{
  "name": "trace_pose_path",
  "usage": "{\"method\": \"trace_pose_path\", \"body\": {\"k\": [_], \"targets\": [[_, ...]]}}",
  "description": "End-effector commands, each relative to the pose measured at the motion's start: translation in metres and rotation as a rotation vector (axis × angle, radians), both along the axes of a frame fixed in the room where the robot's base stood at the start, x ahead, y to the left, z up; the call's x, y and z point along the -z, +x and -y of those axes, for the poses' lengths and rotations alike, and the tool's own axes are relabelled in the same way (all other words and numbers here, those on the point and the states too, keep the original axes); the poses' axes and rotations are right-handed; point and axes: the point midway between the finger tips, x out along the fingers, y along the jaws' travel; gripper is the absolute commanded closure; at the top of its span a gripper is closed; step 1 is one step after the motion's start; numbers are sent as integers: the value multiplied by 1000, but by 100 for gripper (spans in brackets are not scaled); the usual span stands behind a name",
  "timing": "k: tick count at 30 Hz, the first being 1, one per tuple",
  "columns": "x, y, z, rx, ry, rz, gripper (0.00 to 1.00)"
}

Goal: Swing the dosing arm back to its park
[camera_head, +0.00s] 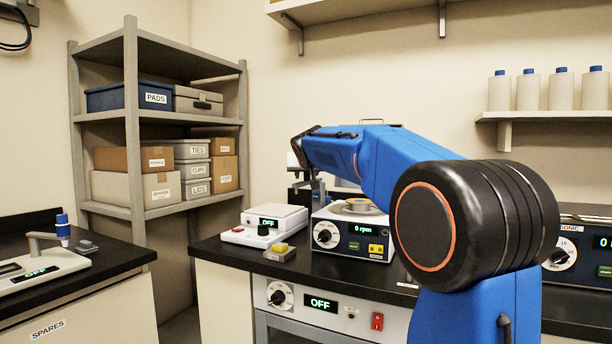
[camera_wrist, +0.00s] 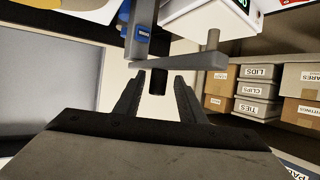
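I cannot tell how deep the cylinder sits between the fingers. In the head view, my arm reaches over the white unit (camera_head: 327,257) reading 0 rpm, and mostly hides the gripper and dosing arm.
A shelf rack (camera_head: 138,120) holds boxes behind. On the left bench, another device (camera_head: 40,268) carries a blue-topped part. An instrument (camera_head: 580,250) stands at right.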

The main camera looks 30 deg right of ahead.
Motion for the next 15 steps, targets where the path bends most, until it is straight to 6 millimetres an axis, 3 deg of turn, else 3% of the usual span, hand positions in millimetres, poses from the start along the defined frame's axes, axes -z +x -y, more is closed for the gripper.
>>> {"method": "trace_pose_path", "body": {"k": [7,15], "targets": [[-6,-13,-5,0,0,1,63],[-26,-56,-24,-1,0,2,63]]}}
